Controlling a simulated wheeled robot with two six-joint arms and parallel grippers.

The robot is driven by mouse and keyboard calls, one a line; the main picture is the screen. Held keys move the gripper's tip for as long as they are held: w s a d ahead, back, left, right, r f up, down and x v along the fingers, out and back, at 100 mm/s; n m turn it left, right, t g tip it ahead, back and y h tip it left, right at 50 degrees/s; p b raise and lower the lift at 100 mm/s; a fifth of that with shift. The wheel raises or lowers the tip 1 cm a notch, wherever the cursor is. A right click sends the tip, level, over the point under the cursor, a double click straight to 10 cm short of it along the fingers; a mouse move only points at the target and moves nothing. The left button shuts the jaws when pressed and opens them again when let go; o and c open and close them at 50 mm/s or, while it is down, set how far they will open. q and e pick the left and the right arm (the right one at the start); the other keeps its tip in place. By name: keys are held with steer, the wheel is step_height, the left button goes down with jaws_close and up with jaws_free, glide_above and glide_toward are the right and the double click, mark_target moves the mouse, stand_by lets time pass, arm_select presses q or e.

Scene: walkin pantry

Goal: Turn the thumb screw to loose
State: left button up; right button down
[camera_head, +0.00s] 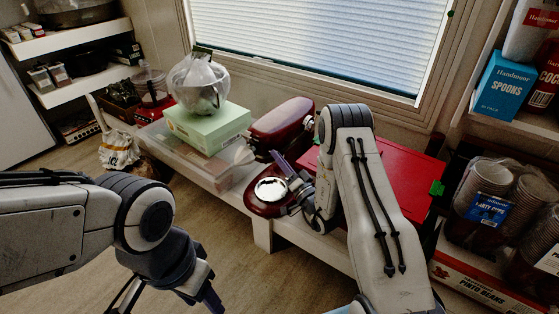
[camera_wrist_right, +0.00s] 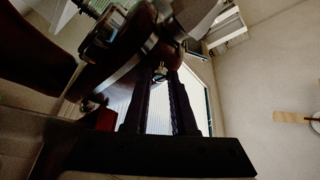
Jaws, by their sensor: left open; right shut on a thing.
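A dark red stand mixer (camera_head: 283,122) stands on the low white bench in the head view, with a round pale disc on its base. In the right wrist view, the mixer's metal band and dark red body (camera_wrist_right: 130,72) fill the upper left. A small metallic thumb screw (camera_wrist_right: 160,73) shows there between my right fingertips. My right gripper (camera_wrist_right: 161,78) is shut on the screw; in the head view it is beside the mixer, and my forearm hides part of the mixer. My left gripper (camera_head: 168,302) is open and empty, low over the floor, away from the mixer.
A green box (camera_head: 208,128) with a bagged bowl (camera_head: 200,84) on it sits on a clear bin left of the mixer. A red box (camera_head: 408,178) stands right of my right arm. Packed cups (camera_head: 485,195) are at far right. Floor in front of the bench is clear.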

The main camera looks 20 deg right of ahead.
steer(key=shift+f, duration=0.1)
steer(key=c, duration=0.7)
jaws_free()
steer(key=shift+c, duration=0.2)
steer(key=b+v, duration=1)
steer(key=shift+s, duration=0.25)
